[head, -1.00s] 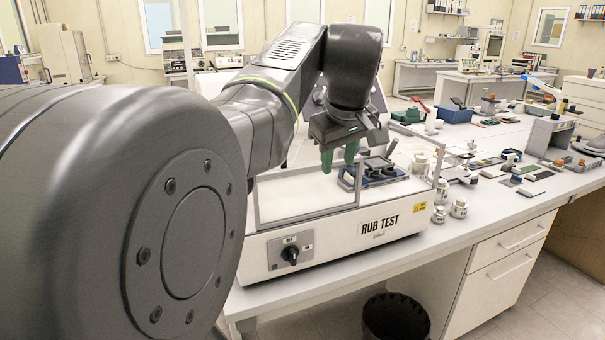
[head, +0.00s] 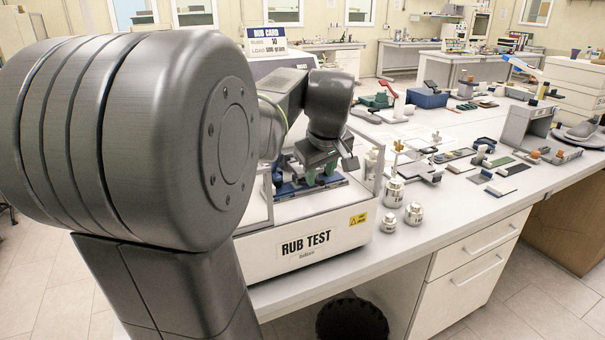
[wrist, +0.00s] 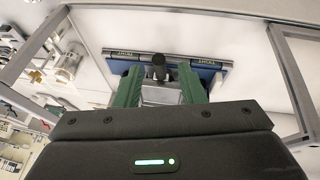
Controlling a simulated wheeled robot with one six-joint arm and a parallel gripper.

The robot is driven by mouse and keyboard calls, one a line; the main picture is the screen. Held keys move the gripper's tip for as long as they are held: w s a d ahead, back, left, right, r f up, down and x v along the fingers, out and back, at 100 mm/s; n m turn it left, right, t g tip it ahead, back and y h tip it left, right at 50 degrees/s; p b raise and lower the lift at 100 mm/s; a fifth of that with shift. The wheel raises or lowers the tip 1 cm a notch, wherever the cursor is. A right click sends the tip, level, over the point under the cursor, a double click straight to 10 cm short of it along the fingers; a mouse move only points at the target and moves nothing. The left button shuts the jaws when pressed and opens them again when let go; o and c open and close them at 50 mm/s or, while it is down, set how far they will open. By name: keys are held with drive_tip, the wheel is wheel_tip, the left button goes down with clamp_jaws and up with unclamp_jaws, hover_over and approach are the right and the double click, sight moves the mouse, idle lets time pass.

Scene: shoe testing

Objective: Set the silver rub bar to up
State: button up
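The white rub tester (head: 305,243) carries a blue bed (head: 283,190) with dark parts. In the wrist view the blue bed (wrist: 209,77) lies ahead, with dark labelled strips along it. A silver block (wrist: 160,92), which looks like part of the rub bar, shows between my green fingers, with a dark round-ended knob (wrist: 158,66) standing just beyond it. My gripper (head: 321,173) is low over the bed, fingers apart on either side of the block. I cannot tell whether they touch it. In the head view my wrist hides most of the bar.
A metal frame (wrist: 299,85) rises around the tester top. Silver weights (head: 393,192) stand on the bench just right of it. A black bin (head: 352,319) is on the floor below. Small tools and samples cover the bench farther right.

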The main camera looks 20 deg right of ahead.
drive_tip(key=shift+x, duration=1.15)
clamp_jaws()
drive_tip(key=shift+r, duration=0.15)
